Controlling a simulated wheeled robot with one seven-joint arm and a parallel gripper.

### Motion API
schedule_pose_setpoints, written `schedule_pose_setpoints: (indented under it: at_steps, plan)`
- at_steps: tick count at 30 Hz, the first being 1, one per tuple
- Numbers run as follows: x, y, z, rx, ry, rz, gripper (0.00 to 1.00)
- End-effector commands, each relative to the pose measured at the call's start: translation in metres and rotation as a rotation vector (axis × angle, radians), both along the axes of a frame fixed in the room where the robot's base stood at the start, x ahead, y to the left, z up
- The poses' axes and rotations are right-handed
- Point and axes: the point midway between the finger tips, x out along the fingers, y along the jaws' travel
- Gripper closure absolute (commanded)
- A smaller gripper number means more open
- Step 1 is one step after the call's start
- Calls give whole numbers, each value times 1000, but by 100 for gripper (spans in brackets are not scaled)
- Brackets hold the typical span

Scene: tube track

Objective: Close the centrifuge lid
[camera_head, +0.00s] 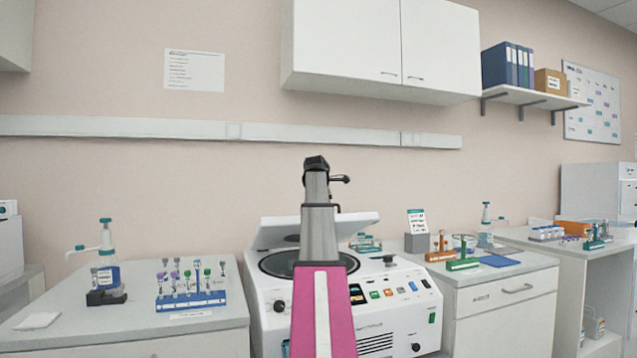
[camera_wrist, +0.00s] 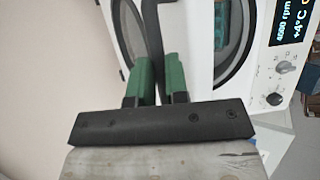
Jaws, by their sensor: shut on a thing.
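The white centrifuge (camera_head: 268,300) stands on the floor between two counters in the head view. Its white lid (camera_head: 275,232) is raised and tilted above the dark round bowl (camera_head: 280,264), with a gap between them. My arm covers the middle of the lid and bowl. In the wrist view, the green fingers of my gripper (camera_wrist: 158,78) are shut on a dark bar (camera_wrist: 153,40), which looks like the lid handle. The centrifuge's display (camera_wrist: 293,22) and knobs are at the right of that view. The fingertips are hidden in the head view.
The left counter holds a dispenser bottle (camera_head: 107,272) and a blue tube rack (camera_head: 190,299). The right counter holds a green rack (camera_head: 462,265), a blue mat (camera_head: 497,261) and small bottles. White wall cabinets (camera_head: 385,45) hang above. Wall space above the lid is free.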

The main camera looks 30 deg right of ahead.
Motion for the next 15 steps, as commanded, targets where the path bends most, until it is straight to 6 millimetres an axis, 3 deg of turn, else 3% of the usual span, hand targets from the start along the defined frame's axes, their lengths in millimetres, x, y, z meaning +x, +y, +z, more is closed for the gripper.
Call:
schedule_pose_setpoints:
  at_steps: [1, 3, 15]
  plan:
    - [-19, 8, -23, -6, -30, 0, 100]
    - [-29, 10, -42, -16, -76, 0, 100]
    - [-63, 17, -142, -66, -284, -1, 100]
